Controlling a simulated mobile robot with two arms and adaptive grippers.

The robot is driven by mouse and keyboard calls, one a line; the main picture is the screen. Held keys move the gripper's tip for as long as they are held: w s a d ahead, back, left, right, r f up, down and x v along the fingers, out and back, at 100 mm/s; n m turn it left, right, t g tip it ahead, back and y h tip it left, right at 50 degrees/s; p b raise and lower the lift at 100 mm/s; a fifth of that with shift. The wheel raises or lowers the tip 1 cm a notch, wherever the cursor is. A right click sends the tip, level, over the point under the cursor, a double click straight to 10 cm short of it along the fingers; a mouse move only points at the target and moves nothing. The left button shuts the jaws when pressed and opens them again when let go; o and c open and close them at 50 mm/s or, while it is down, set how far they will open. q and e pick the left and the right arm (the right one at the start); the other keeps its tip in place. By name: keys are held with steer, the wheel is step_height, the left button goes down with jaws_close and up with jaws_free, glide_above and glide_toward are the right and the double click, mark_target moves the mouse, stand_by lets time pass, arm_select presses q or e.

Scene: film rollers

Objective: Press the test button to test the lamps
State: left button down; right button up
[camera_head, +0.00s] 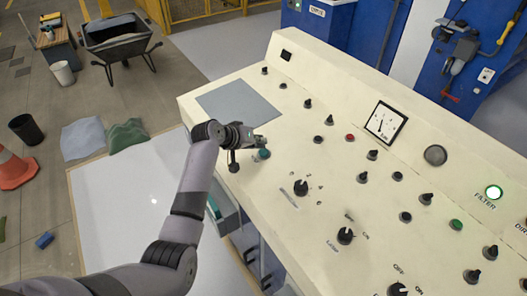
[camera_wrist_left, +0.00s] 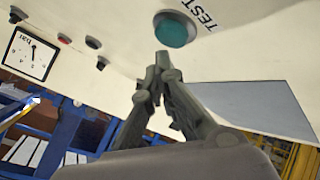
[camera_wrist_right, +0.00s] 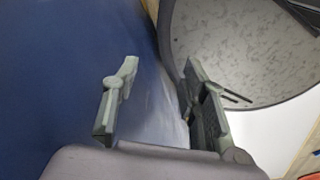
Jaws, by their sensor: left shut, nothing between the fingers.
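The round teal test button (camera_head: 263,154) sits on the cream control panel (camera_head: 330,90). In the left wrist view the button (camera_wrist_left: 175,29) has the label TEST (camera_wrist_left: 203,14) beside it. My left gripper (camera_head: 261,143) is shut and empty, right by the button. In the left wrist view its fingertips (camera_wrist_left: 162,60) are just short of the button's edge; I cannot tell whether they touch it. My right gripper (camera_wrist_right: 160,64) is open and empty, and is out of the head view.
Black knobs, such as the large one (camera_head: 301,187), and a square gauge (camera_head: 385,122) stand on the panel. A grey plate (camera_head: 238,104) lies left of them. A white board (camera_head: 130,215), a wheelbarrow (camera_head: 120,47) and an orange cone (camera_head: 14,170) are on the left.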

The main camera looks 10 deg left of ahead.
arm_select(q)
steer(key=shift+f, duration=0.15)
steer(key=shift+f, duration=0.3)
steer(key=shift+f, duration=0.1)
stand_by(0.5)
steer(key=shift+f+b, duration=0.35)
steer(key=shift+f, duration=0.1)
stand_by(0.6)
steer(key=shift+r+p, duration=0.95)
steer(key=shift+p, duration=0.1)
